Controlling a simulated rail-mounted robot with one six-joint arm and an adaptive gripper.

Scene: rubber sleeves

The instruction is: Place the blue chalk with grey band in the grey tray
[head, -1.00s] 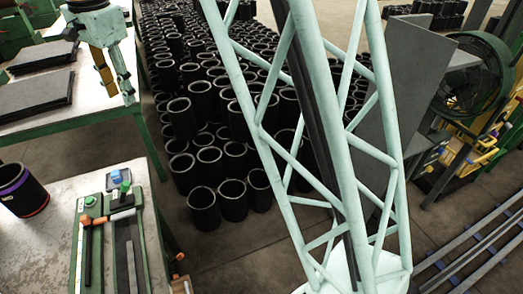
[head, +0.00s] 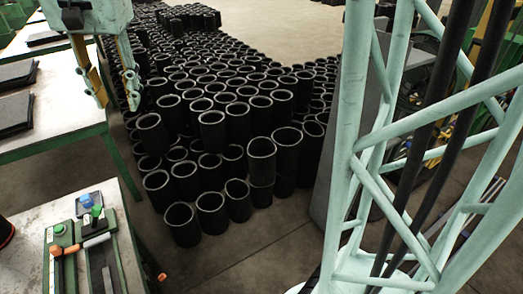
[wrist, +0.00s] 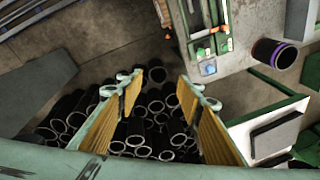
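A small blue piece (head: 86,200) shows at the far end of the workbench at lower left. It appears to sit on or against a small grey square tray (head: 80,210); any grey band is too small to make out. In the wrist view the blue piece (wrist: 210,69) shows at the bench end near the top. My gripper (head: 117,88) hangs in the air above and beyond the bench, over the aisle by the rubber sleeves. Its two yellow-padded fingers (wrist: 158,88) are wide apart with nothing between them.
Green, white and orange pieces (head: 97,240) lie around a green fixture (head: 70,268) on the bench. Many black rubber sleeves (head: 210,200) stand on the floor beyond. A second table (head: 60,120) stands at left. Bare floor (head: 240,262) lies right of the bench.

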